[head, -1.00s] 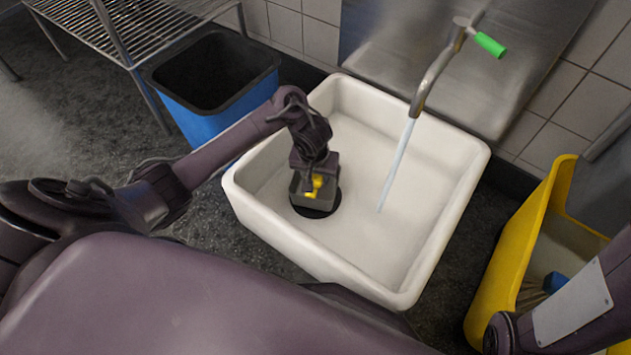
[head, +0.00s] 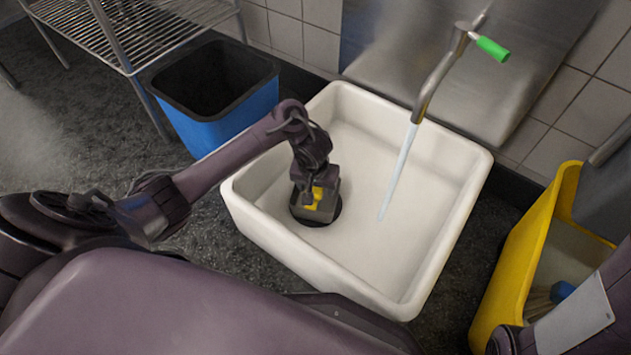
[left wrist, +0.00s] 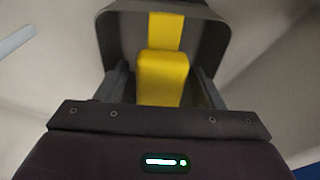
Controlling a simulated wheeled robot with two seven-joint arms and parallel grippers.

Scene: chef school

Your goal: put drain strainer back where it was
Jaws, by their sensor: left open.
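The drain strainer (head: 326,214) is a dark grey, square-looking basket with a yellow handle (head: 315,198). It sits at the dark round drain opening (head: 299,214) in the white sink, covering most of it; I cannot tell whether it is fully seated. My left gripper (head: 318,190) is directly above it, pointing down. In the left wrist view, the strainer (left wrist: 217,38) fills the upper middle, and the open fingers of the left gripper (left wrist: 162,88) stand on either side of its yellow handle. My right gripper is out of view.
The white sink (head: 408,282) has raised walls around the strainer. Water runs from a green-handled tap (head: 437,78) to the right of my left gripper. A blue bin (head: 232,124) stands left of the sink, and a yellow container (head: 516,262) stands right.

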